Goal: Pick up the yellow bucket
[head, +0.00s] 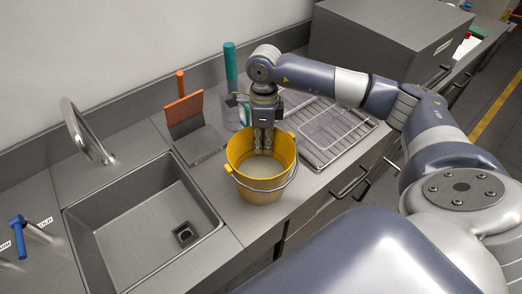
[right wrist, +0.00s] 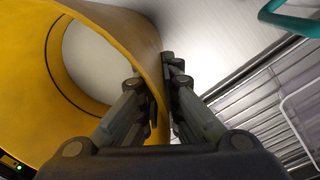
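The yellow bucket (head: 260,182) stands upright on the counter just right of the sink, with its wire handle hanging down at the front. My right gripper (head: 263,150) points down at the bucket's far rim. In the right wrist view, the bucket wall (right wrist: 110,25) runs between the two finger pads (right wrist: 160,105), one inside and one outside. The pads are close together on the wall, so the gripper looks shut on it. The bucket's inside looks empty. Its base seems to rest on the counter. My left gripper is not in view.
A wire rack (head: 345,140) lies close on the bucket's right. An orange scraper (head: 184,112) and a teal-handled tool (head: 231,62) stand behind. The sink (head: 120,205) with its tap (head: 80,130) is at left. A steel box (head: 385,40) stands at the back right.

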